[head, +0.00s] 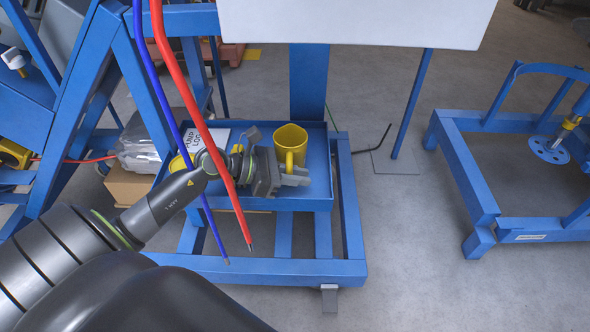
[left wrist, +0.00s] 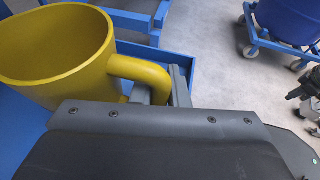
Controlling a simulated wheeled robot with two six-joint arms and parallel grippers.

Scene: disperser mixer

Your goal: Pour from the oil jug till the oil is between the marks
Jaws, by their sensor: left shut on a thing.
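The yellow oil jug (head: 291,143) stands upright on the blue tray (head: 322,197) in the head view. My left gripper (head: 292,176) is at its near side. In the left wrist view the jug (left wrist: 50,50) fills the upper left, and its handle (left wrist: 145,72) runs down between the fingers of my left gripper (left wrist: 162,90). The gripper is shut on the handle. The jug's inside shows no visible oil level. No level marks can be made out in either view. My right gripper cannot be made out.
A red hose (head: 193,105) and a blue hose (head: 168,105) hang in front of the tray and my left wrist. A white sheet marked "PUMP LOG" (head: 218,138) lies at the tray's back. A white panel (head: 350,20) is above.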

